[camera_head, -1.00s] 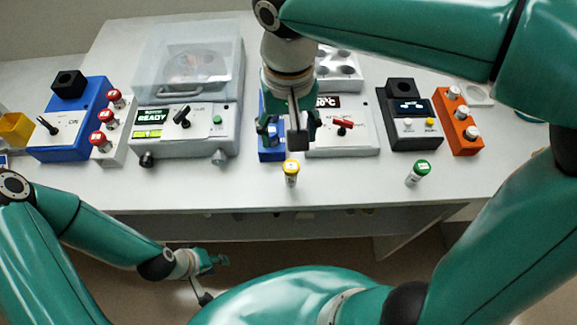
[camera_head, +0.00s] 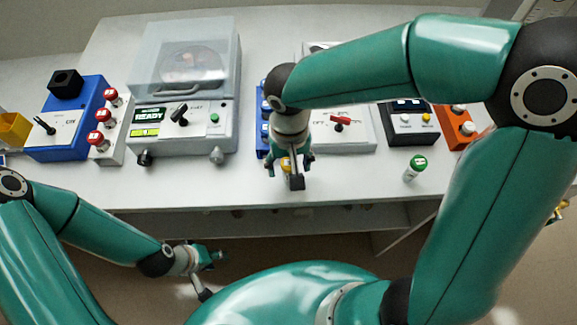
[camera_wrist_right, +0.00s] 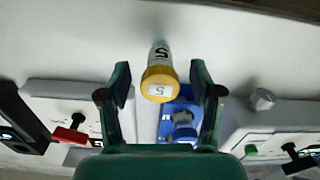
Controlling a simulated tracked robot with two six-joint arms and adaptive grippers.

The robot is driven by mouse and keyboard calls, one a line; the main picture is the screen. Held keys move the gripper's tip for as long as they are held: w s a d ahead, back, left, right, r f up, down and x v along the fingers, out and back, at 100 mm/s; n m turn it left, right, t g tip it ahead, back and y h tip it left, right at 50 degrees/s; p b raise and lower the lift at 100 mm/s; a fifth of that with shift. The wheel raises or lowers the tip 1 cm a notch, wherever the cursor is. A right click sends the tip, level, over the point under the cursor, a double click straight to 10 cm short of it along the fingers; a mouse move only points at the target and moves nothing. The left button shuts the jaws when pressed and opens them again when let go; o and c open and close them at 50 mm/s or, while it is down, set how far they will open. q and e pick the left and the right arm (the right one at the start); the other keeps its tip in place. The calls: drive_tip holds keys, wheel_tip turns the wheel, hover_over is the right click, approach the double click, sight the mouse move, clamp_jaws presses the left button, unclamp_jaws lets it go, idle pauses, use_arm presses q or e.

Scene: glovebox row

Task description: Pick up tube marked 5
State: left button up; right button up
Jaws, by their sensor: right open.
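The tube marked 5 has a yellow cap and a white body. My right gripper (camera_wrist_right: 160,85) is open, with a finger on either side of the cap. In the head view the right gripper (camera_head: 290,172) is over the tube near the table's front edge and hides most of it. My left gripper (camera_head: 213,258) is low in front of the table, away from the tube; its finger opening is too small to tell.
A green-capped tube (camera_head: 414,168) stands to the right on the white table (camera_head: 345,180). Behind are a centrifuge (camera_head: 185,90) reading READY, a blue rack (camera_wrist_right: 178,128), a device with a red switch (camera_head: 340,125), and a rack of red-capped tubes (camera_head: 108,140).

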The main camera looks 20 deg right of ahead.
drive_tip(key=shift+f, duration=0.25)
drive_tip(key=c, duration=1.1)
drive_tip(key=shift+r, duration=0.1)
